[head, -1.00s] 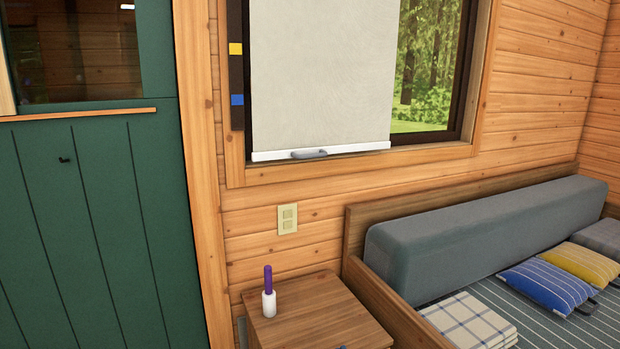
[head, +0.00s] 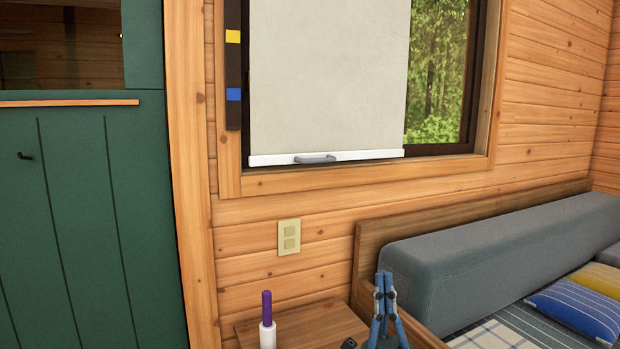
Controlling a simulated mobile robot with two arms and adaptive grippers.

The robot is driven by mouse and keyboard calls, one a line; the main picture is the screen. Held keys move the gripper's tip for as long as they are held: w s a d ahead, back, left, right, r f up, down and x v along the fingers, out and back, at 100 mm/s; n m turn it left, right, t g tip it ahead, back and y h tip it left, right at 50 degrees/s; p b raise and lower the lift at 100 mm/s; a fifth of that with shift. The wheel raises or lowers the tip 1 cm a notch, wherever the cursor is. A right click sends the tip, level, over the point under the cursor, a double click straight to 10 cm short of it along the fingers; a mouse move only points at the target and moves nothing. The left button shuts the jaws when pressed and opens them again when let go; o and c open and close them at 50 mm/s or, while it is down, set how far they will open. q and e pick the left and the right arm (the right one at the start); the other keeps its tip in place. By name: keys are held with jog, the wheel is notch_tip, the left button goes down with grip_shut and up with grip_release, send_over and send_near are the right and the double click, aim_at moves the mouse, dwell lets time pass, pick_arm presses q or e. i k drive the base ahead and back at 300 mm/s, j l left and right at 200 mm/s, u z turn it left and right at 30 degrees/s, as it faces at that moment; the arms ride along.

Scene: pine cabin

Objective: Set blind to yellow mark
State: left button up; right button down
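The pale blind (head: 328,75) hangs over the left part of the window. Its white bottom bar (head: 375,155) with a grey handle (head: 315,159) is near the sill. A dark strip (head: 233,65) left of the blind bears a yellow mark (head: 233,36) and, lower, a blue mark (head: 233,95). The bottom bar is below both marks. My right gripper (head: 384,279) points up at the bottom of the head view, lower than the handle and to its right. Its blue fingertips are together with nothing visible between them. My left gripper is out of view.
A small wooden table (head: 325,325) under the window carries a white holder (head: 267,336) with a purple stick (head: 266,305). A bench with a grey bolster (head: 500,245) stands at right. A green door (head: 90,220) is at left.

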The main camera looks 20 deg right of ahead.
aim_at(287, 159)
jog(key=i, duration=1)
